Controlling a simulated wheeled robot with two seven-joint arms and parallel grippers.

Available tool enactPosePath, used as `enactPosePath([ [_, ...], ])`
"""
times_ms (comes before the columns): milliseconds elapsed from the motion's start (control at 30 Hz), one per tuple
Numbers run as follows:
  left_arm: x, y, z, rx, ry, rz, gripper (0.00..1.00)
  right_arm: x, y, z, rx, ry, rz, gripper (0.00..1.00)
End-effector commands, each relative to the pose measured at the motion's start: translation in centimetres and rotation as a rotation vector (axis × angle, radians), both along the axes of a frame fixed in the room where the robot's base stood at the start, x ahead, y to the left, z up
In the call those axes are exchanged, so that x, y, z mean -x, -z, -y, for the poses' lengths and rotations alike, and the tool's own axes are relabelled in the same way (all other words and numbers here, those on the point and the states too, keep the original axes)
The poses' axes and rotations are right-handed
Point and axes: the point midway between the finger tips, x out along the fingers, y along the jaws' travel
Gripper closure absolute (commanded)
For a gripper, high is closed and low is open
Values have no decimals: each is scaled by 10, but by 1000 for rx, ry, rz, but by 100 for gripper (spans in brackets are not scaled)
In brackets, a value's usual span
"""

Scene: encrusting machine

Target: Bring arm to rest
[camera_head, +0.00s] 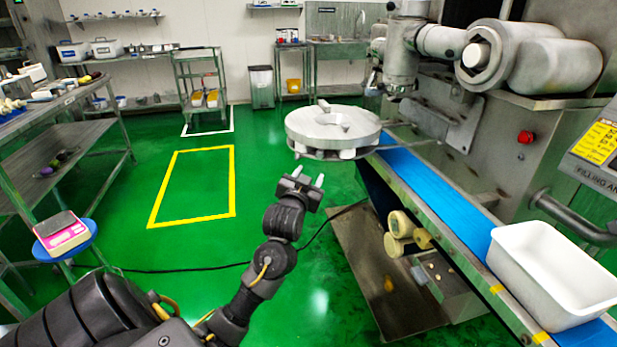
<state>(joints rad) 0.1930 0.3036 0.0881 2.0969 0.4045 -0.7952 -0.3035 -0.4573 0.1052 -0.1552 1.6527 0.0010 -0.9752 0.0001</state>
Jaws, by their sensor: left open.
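My left arm comes in from the lower left, its forearm raised over the green floor. My left gripper (308,179) points up and away, with its two light fingertips apart and nothing between them. It is clear of the machine, to the left of the blue conveyor belt (428,192) and below the round metal disc (333,127). My right gripper is not in view.
The encrusting machine (505,160) fills the right side. A white bin (551,268) sits at the belt's near end. Open floor lies in the middle.

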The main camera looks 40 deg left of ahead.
Motion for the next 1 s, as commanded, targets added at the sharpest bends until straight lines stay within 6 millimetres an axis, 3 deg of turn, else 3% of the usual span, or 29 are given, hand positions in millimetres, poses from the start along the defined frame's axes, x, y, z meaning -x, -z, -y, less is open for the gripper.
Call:
enactPosePath([
  [467,0,0,0,0,0,-1,54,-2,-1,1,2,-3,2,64],
  [600,-6,19,1,4,4,-43,54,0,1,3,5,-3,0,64],
  [667,-11,41,4,7,12,-91,54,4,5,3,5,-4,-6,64],
  [767,-17,102,11,22,30,-211,54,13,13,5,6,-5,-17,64],
  [867,-11,181,23,41,58,-356,54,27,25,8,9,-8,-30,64],
  [1000,24,288,46,75,103,-554,54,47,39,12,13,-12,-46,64],
])
